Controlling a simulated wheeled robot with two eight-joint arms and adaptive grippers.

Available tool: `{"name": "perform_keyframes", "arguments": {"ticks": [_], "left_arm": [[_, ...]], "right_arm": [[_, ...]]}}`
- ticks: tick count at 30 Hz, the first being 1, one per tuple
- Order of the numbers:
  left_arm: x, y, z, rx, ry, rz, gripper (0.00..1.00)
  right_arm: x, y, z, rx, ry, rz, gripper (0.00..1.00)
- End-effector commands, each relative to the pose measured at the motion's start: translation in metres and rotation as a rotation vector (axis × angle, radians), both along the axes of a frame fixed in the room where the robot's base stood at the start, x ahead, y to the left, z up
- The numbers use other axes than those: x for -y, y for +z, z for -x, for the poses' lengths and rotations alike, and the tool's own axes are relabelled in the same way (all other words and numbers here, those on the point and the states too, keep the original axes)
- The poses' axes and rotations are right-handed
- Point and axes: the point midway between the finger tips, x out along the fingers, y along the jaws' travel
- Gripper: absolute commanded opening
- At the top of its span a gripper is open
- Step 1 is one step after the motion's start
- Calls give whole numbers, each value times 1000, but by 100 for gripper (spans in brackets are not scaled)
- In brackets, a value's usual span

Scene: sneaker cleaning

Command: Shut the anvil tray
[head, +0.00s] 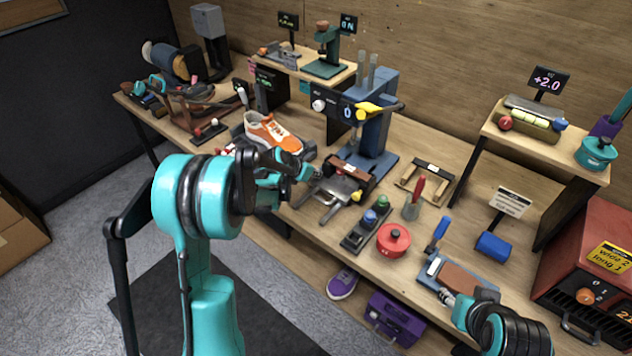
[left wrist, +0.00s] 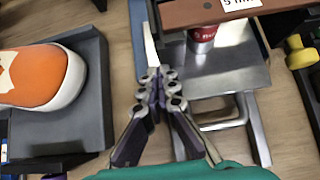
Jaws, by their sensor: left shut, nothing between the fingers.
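The anvil tray (head: 338,189) is a grey metal plate with a bar handle, sticking out at the front of the blue press (head: 374,125). In the left wrist view the tray (left wrist: 235,78) lies right of my fingers, with its handle at the lower edge. A small red cylinder (left wrist: 203,36) stands on it, partly under a brown labelled block (left wrist: 215,10). My left gripper (head: 311,172) is shut and empty, just left of the tray; its closed fingers show in the wrist view (left wrist: 152,62). My right gripper (head: 448,298) is low at right; its fingers are unclear.
A dark holder (head: 366,229) with coloured knobs and a red pot (head: 393,240) stand right of the tray. A wooden frame (head: 427,181) lies right of the press.

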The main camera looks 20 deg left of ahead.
Motion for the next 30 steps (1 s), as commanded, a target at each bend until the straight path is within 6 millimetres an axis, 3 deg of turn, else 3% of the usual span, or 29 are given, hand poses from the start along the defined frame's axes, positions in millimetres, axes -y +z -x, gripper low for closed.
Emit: {"name": "perform_keyframes", "arguments": {"ticks": [12, 25, 30], "left_arm": [[22, 0, -57, 0, -1, -1, 0], [23, 1, -61, 6, 1, 2, 0], [13, 1, -54, 3, 1, 3, 0]], "right_arm": [[0, 1, 0, 0, 0, 0, 43], [0, 0, 0, 0, 0, 0, 43], [0, -1, 0, 0, 0, 0, 43]]}}
